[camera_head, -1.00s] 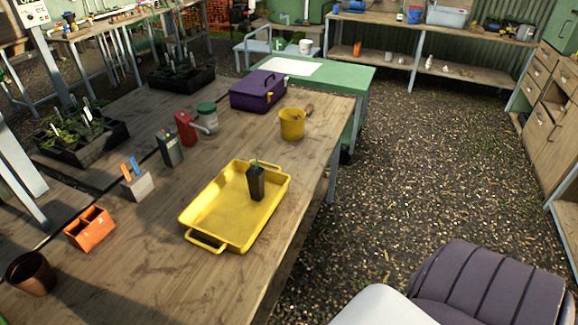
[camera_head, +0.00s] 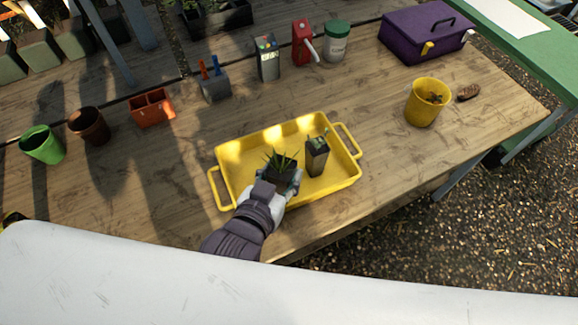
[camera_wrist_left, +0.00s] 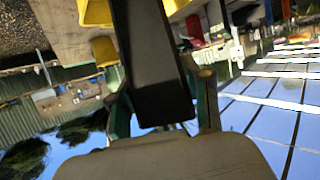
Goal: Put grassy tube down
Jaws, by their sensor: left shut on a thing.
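The grassy tube (camera_head: 279,178) is a black square pot with spiky green leaves. My left gripper (camera_head: 281,186) is shut on it, over the left-middle part of the yellow tray (camera_head: 235,148). In the left wrist view the dark tube (camera_wrist_left: 153,60) stands between the fingers of my left gripper (camera_wrist_left: 163,100). I cannot tell whether its base touches the tray floor. Another black tube (camera_head: 317,157) with a small plant stands upright in the tray, just right of the held one. My right gripper is out of view.
A yellow bucket (camera_head: 424,104) stands to the right.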

